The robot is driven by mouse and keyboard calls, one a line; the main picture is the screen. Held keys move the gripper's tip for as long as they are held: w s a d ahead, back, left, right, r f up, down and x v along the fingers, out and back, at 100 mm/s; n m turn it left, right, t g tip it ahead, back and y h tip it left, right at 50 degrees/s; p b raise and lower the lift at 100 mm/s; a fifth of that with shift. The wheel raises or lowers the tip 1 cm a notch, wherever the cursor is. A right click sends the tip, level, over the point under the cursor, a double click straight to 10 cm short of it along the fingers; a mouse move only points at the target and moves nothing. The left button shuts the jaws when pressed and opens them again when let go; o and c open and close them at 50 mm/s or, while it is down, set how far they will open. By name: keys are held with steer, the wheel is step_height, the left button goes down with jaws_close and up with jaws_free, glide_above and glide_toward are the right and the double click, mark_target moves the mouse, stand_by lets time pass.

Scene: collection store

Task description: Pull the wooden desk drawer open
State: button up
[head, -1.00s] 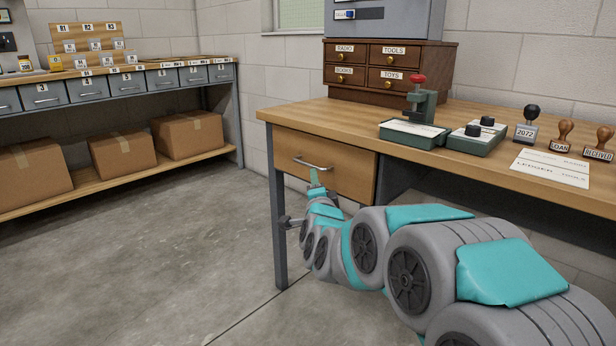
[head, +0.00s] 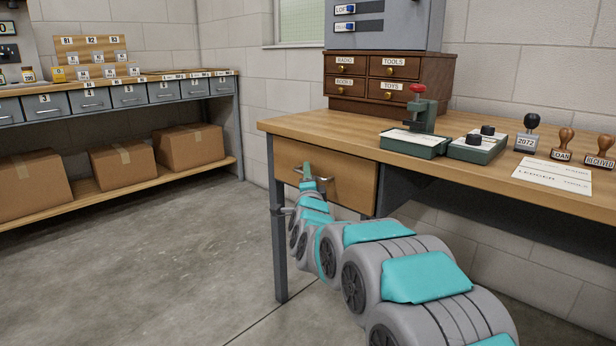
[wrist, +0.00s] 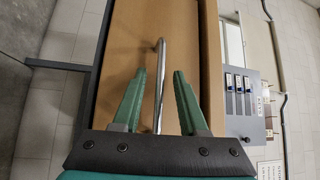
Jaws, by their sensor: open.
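The wooden desk drawer (head: 345,186) sits under the left end of the desk top, its front looking flush with the desk. Its metal bar handle (head: 322,178) is partly hidden by my gripper (head: 307,170) in the head view. In the wrist view, the drawer front (wrist: 122,50) runs up the picture and the handle (wrist: 160,60) stands between the two green fingers of my gripper (wrist: 160,78). The fingers are open, one on each side of the bar, with a gap showing on both sides.
The desk top (head: 300,122) holds a small dark wooden cabinet (head: 385,85), green trays (head: 412,143) and several stamps. A desk leg (head: 279,250) stands left of my arm. The floor (head: 150,270) to the left is clear. A bench with cardboard boxes (head: 120,165) stands farther left.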

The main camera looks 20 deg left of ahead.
steer(key=shift+w+a, duration=0.1)
steer(key=shift+w, duration=0.15)
jaws_close()
stand_by(1.4)
